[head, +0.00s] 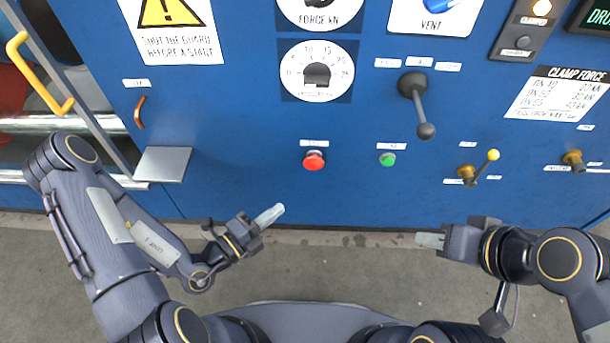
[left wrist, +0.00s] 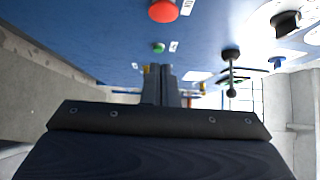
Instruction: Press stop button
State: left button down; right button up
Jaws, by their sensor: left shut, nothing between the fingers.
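The red button (head: 314,160) sits on the blue panel in the middle of the head view, under a small white label too blurred to read. It also shows at the top of the left wrist view (left wrist: 163,10). A green button (head: 387,159) is to its right, and it shows in the left wrist view (left wrist: 158,48). My left gripper (head: 277,211) is shut and empty, below and left of the red button and apart from it. My right gripper (head: 422,240) is to the lower right, apart from the panel's controls; its fingers look close together, but their gap is unclear.
A yellow-knobbed valve lever (head: 480,169) is further right. A grey plate (head: 163,164) juts out at left, near a yellow handle (head: 33,72). The panel around the red button is clear.

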pick_arm(q)
jog(key=b, duration=0.3)
send_near(318, 166)
jog(key=s+d+x, duration=0.1)
jog(key=x, duration=0.4)
jog(key=shift+w+a+b, duration=0.2)
jog(key=shift+w+b, duration=0.1)
jog(key=shift+w, duration=0.45)
